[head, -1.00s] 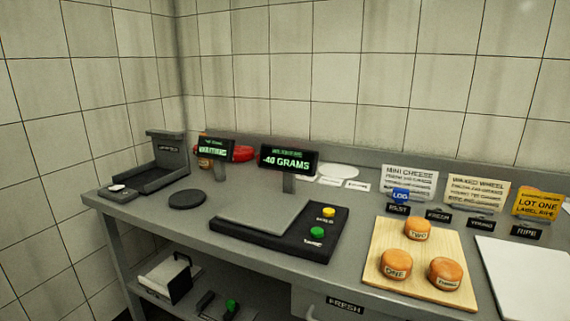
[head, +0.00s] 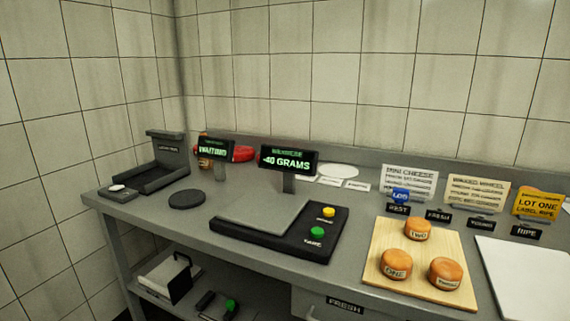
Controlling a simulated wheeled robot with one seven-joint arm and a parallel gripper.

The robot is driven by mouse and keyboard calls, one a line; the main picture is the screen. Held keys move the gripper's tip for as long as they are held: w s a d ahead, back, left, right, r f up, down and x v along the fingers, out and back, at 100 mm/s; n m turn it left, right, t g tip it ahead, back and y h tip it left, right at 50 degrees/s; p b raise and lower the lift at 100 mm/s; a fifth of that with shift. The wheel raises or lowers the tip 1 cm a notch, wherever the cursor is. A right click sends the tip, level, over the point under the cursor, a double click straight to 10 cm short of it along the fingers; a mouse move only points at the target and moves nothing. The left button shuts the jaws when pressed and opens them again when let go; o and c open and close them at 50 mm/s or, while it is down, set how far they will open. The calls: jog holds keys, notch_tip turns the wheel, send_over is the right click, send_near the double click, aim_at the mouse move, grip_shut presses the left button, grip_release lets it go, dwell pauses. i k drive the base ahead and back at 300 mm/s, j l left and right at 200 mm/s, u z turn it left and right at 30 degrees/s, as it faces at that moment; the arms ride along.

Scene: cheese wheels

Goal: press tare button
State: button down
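A black scale (head: 280,247) with a grey weighing plate (head: 262,216) stands on the counter. The plate is empty. At the scale's right side are a yellow button (head: 328,212) and, nearer the front, a green button (head: 317,232). A small label below the green button seems to read TARE. The scale's display (head: 289,160) shows -40 GRAMS in green. My gripper is not in view.
A wooden board (head: 383,255) at right holds three orange cheese wheels, with a white board (head: 520,265) beyond. Signs line the back. At left are a second display (head: 214,150), a black disc (head: 187,199) and a dark tray (head: 160,178). A shelf is below.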

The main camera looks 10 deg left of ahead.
aim_at(316, 233)
jog(key=i+j+z, duration=0.25)
jog(key=j, duration=0.95)
jog(key=j+z, duration=0.25)
jog(key=j, duration=0.9)
